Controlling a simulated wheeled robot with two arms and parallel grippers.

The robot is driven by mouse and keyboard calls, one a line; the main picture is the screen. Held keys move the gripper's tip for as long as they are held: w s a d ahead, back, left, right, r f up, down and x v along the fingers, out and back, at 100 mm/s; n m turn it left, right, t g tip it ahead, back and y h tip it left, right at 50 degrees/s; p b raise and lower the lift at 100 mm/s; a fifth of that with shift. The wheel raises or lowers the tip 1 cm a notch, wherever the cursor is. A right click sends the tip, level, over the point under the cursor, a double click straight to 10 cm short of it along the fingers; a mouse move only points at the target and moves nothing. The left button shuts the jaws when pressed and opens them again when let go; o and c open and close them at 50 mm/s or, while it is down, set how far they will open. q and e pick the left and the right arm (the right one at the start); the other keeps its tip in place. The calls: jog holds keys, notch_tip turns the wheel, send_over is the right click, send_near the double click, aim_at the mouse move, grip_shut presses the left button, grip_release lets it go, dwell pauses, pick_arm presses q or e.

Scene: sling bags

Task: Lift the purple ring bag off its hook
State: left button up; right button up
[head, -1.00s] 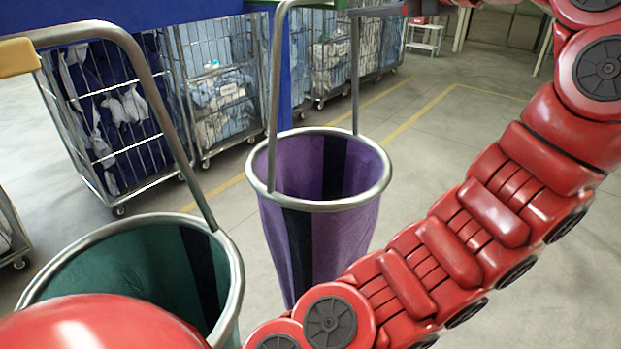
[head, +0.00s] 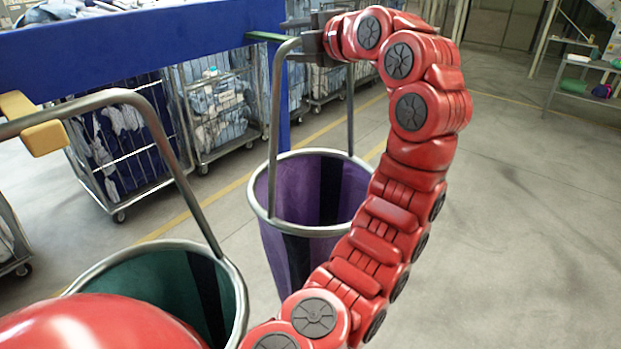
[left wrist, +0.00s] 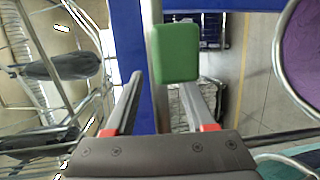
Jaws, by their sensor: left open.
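The purple ring bag (head: 290,197) hangs open side up in the head view, with a metal rim and a tall grey handle (head: 276,105). Its edge also shows in the left wrist view (left wrist: 305,55). My left gripper (head: 314,40) is at the top of this handle, at the end of the red arm. In the left wrist view its two fingers (left wrist: 162,80) are apart. A green block (left wrist: 176,52) lies at the fingertips, over the right finger. Whether the fingers straddle the handle is hard to tell. My right gripper is not in view.
A teal ring bag (head: 160,275) hangs on the left, with a yellow block (head: 45,137) at its handle. A blue beam (head: 130,50) runs across the top left. Wire laundry carts (head: 215,110) stand behind. Floor (head: 520,220) on the right is clear.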

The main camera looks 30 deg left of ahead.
pick_arm(q)
jog(key=shift+w+a+f, duration=0.1)
jog(key=shift+a, duration=0.15)
jog(key=shift+d, duration=0.15)
jog(key=shift+c, duration=1)
grip_shut()
